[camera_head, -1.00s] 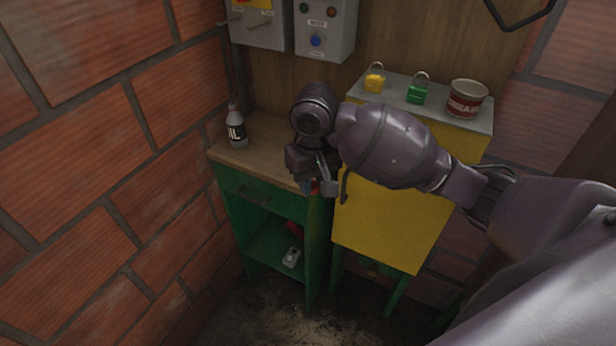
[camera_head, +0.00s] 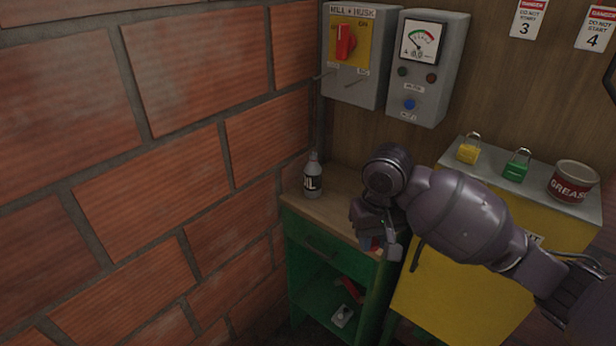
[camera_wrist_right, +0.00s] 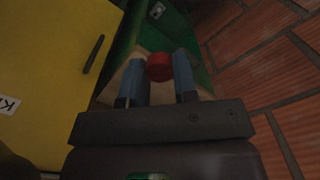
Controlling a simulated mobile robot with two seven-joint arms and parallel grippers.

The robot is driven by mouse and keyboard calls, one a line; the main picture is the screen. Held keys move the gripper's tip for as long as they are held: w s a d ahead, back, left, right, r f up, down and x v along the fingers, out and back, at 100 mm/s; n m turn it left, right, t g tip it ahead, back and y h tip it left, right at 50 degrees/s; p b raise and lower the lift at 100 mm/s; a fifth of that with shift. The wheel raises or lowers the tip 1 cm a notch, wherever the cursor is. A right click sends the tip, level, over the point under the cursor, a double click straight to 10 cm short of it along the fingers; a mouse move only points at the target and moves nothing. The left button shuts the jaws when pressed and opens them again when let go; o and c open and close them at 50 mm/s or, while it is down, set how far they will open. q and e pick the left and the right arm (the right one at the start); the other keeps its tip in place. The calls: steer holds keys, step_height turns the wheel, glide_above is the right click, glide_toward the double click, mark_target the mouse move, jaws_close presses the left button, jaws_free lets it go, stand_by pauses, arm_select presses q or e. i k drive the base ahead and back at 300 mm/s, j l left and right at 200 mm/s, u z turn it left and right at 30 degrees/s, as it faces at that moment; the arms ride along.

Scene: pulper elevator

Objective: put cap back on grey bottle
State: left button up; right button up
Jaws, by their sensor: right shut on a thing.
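The grey bottle (camera_head: 313,182), with a dark label reading roughly "OIL", stands upright on the wooden top of the green bench near the brick wall. Its narrow top shows no red cap. My right gripper (camera_head: 376,243) is at the bench's front right edge, to the right of and nearer than the bottle. In the right wrist view, its blue fingers (camera_wrist_right: 160,68) are shut on a red cap (camera_wrist_right: 159,67). In the head view, only a little blue and red shows below the wrist. My left gripper is not in view.
The green bench (camera_head: 318,245) has a drawer and an open shelf holding a red item and a small pale item. A yellow cabinet (camera_head: 450,290) to the right bears two padlocks and a grease tin (camera_head: 573,181). Switch boxes (camera_head: 425,70) hang above. The bench top beside the bottle is clear.

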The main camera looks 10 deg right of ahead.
mark_target(313, 171)
steer(key=i+j+z, duration=0.15)
steer(key=j, duration=0.2)
steer(key=i+j+z, duration=0.15)
steer(key=j, duration=0.2)
steer(key=j+z, duration=0.2)
steer(key=z, duration=0.25)
steer(key=j+z, duration=0.2)
steer(key=z, duration=0.25)
steer(key=k+j+z, duration=0.1)
steer(key=z, duration=0.35)
steer(key=k+j+z, duration=0.1)
steer(key=z, duration=0.35)
steer(key=k+j, duration=0.05)
steer(key=j, duration=0.05)
